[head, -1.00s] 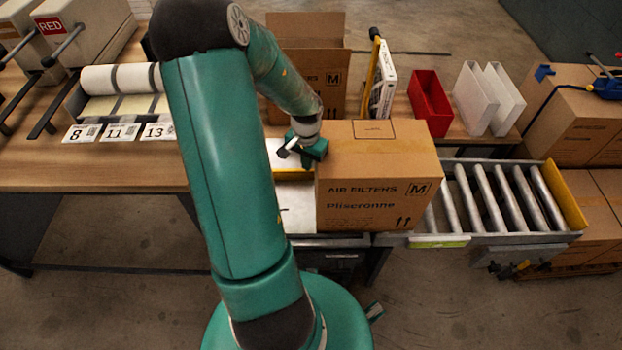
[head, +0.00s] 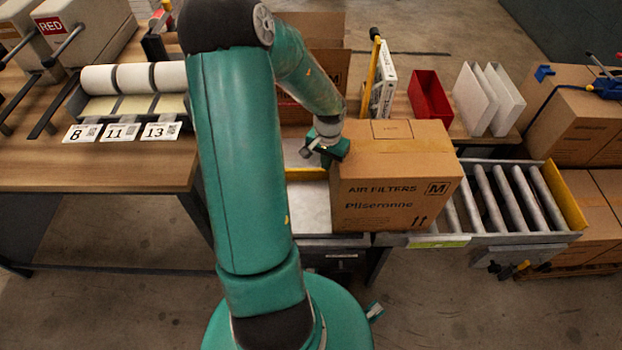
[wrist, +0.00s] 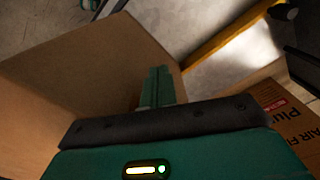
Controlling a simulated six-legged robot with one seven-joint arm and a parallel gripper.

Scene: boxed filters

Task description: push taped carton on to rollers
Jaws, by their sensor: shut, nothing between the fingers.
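The taped carton (head: 393,182), a brown box printed "AIR FILTERS", stands upright in the head view. Its right part reaches over the near end of the roller conveyor (head: 503,200), and its left part is over the metal plate (head: 308,208). My gripper (head: 328,152) is at the carton's upper left side, seemingly touching it. In the wrist view my gripper (wrist: 158,85) shows its fingers together, with nothing between them, close against the carton's brown face (wrist: 100,80). The carton's underside and the rollers beneath it are hidden.
A yellow stop (head: 566,195) closes the far right end of the rollers. An open carton (head: 310,35) stands behind. A red bin (head: 430,100) and white filters (head: 486,98) stand behind the rollers. Several rollers right of the carton are clear.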

